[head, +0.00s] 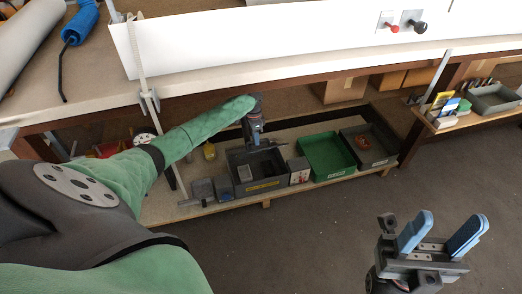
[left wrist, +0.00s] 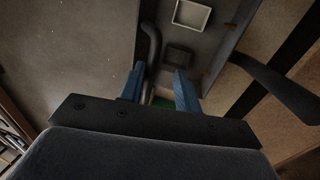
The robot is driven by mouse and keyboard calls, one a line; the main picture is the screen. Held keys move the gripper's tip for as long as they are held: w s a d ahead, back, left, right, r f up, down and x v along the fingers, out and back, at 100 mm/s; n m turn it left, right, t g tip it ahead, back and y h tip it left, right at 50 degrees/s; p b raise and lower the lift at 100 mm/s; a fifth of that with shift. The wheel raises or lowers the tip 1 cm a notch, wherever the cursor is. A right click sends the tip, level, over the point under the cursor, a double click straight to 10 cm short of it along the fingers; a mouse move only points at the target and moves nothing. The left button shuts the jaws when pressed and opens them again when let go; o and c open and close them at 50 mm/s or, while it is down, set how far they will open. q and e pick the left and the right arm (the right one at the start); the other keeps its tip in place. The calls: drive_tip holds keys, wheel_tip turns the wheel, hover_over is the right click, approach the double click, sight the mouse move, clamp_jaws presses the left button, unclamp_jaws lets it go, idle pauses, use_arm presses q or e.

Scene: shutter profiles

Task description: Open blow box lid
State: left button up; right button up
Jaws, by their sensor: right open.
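A dark grey box (head: 262,186) with a yellow label stands on the low shelf in the head view; I take it for the blow box. Its top shows dark, with a small lighter square on it; I cannot tell lid from interior. My left gripper (head: 254,138) is just above its back edge. In the left wrist view, the blue fingers of my left gripper (left wrist: 157,85) stand apart, with a curved dark bar (left wrist: 151,45) beside the left finger, contact unclear. A grey panel (left wrist: 212,55) with square patches lies beyond. My right gripper (head: 442,228) is open and empty over the floor.
A green tray (head: 327,174) and a grey tray (head: 372,164) with an orange item stand right of the box. Small grey boxes (head: 202,188) stand left of it. The workbench (head: 270,72) overhangs the shelf. The floor in front is clear.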

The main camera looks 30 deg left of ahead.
use_arm(q)
drive_tip(key=s+d+f+b, duration=0.3)
drive_tip(key=d+f+b, duration=0.1)
drive_tip(key=f, duration=0.1)
drive_tip(key=shift+s+f+b, duration=0.2)
drive_tip(key=shift+b, duration=0.1)
idle(0.5)
